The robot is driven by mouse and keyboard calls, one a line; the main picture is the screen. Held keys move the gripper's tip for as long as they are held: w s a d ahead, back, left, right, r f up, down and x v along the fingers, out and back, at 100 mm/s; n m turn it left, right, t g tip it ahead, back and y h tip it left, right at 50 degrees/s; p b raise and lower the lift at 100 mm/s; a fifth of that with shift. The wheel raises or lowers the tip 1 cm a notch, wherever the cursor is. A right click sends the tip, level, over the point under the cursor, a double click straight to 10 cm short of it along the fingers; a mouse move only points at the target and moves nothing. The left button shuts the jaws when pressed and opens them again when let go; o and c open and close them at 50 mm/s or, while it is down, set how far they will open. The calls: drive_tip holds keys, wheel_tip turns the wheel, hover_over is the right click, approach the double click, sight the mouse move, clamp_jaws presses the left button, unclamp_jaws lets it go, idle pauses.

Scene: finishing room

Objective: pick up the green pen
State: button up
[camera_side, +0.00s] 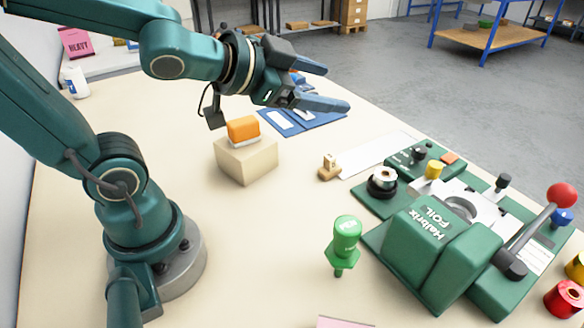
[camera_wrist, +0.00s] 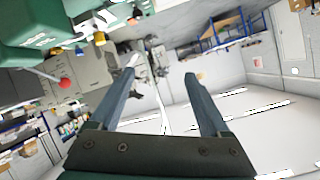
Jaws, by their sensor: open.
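The green pen (camera_side: 343,243), a short stout green thing with a narrow lower end, stands upright on the cream table (camera_side: 245,285), left of the green foil machine. I cannot make it out in the wrist view. My gripper (camera_side: 336,88) is open and empty, raised above the far part of the table, well behind and above the pen. In the wrist view my gripper (camera_wrist: 161,69) has its two blue fingers spread, with only the room behind them and nothing between them.
The green foil machine (camera_side: 440,250) with its red-knobbed lever (camera_side: 561,195) stands close right of the pen. A beige block (camera_side: 247,160) bears an orange-topped piece (camera_side: 243,128). A small wooden stamp (camera_side: 329,168) stands behind the pen. The table left of the pen is clear.

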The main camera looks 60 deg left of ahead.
sight(348, 225)
drive_tip(key=s+d+f+m+g+h, duration=0.2)
drive_tip(key=d+f+h, duration=0.1)
drive_tip(key=d+h, duration=0.1)
drive_tip(key=s+d+f+m+g+h, duration=0.2)
drive_tip(key=d+f+m+h, duration=0.1)
drive_tip(key=d+f+h, duration=0.1)
drive_tip(key=s+d+f+m+g+h, duration=0.2)
drive_tip(key=d+f+m+g+h, duration=0.1)
drive_tip(key=d+h, duration=0.1)
drive_tip(key=shift+s+d+f, duration=0.2)
drive_tip(key=shift+s+d, duration=0.05)
drive_tip(key=shift+d, duration=0.15)
drive_tip(key=shift+f, duration=0.5)
drive_tip(key=shift+x, duration=2.45)
clamp_jaws()
drive_tip(key=shift+r, duration=0.1)
